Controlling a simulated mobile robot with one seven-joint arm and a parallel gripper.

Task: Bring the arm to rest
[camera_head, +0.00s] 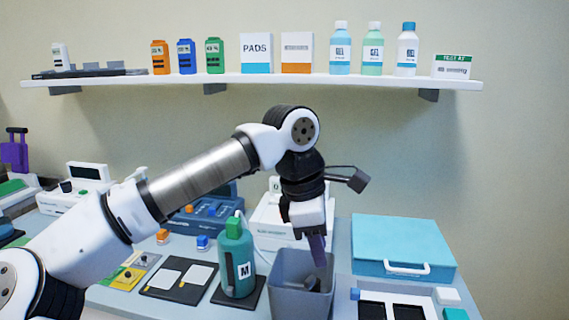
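My arm reaches in from the lower left and bends downward at the middle of the view. My gripper (316,238) points down over the open grey bin (293,302), near its back rim. A narrow dull-purple piece shows at the gripper's lower end, above or just inside the bin's mouth. I cannot tell whether it is a finger or a held thing. The gap between the fingers does not show. Something dark lies inside the bin, partly hidden by its walls.
A green-capped bottle marked M (237,262) stands close left of the bin. A teal case (403,247) lies to the right. White and blue devices stand behind. A wall shelf (270,79) with bottles and boxes runs above the arm.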

